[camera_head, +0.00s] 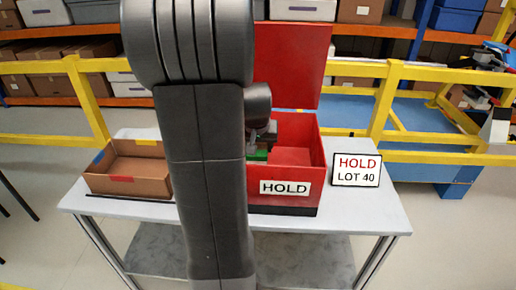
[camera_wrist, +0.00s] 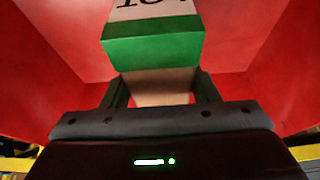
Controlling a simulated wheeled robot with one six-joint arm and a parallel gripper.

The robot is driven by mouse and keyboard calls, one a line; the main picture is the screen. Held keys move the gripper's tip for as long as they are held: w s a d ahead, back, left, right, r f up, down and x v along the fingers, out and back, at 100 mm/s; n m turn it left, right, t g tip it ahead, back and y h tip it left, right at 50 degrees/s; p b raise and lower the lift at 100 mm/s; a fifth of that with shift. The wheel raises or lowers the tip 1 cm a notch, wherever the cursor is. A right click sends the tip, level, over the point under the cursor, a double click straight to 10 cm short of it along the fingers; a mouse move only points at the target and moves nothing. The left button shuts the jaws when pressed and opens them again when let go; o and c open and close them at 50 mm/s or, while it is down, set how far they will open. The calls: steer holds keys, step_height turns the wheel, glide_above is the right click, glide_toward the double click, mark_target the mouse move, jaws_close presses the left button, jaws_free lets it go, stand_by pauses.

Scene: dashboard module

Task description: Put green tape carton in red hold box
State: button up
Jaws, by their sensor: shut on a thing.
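The red hold box (camera_head: 284,198) stands open on the table with its lid raised behind it and a HOLD label on its front. The carton with green tape (camera_wrist: 150,50) is between the fingers of my gripper (camera_wrist: 160,92) in the wrist view. Red box walls surround it there. In the head view only a small green part of the carton (camera_head: 257,155) shows inside the box opening, beside my arm. My gripper is shut on the carton. My arm hides the left part of the box, and I cannot tell whether the carton touches the box floor.
An open brown cardboard tray (camera_head: 128,188) with coloured tape marks is at the left of the table (camera_head: 345,215). A HOLD LOT 40 sign (camera_head: 356,170) stands right of the box. A yellow rail (camera_head: 440,158) runs behind the table.

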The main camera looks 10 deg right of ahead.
steer(key=shift+f, duration=0.3)
steer(key=shift+f, duration=0.2)
steer(key=o, duration=1.3)
steer(key=shift+r, duration=0.5)
steer(key=v, duration=1.1)
steer(key=shift+s+a+r+p, duration=0.1)
steer(key=shift+s+p, duration=0.15)
steer(key=shift+p, duration=0.15)
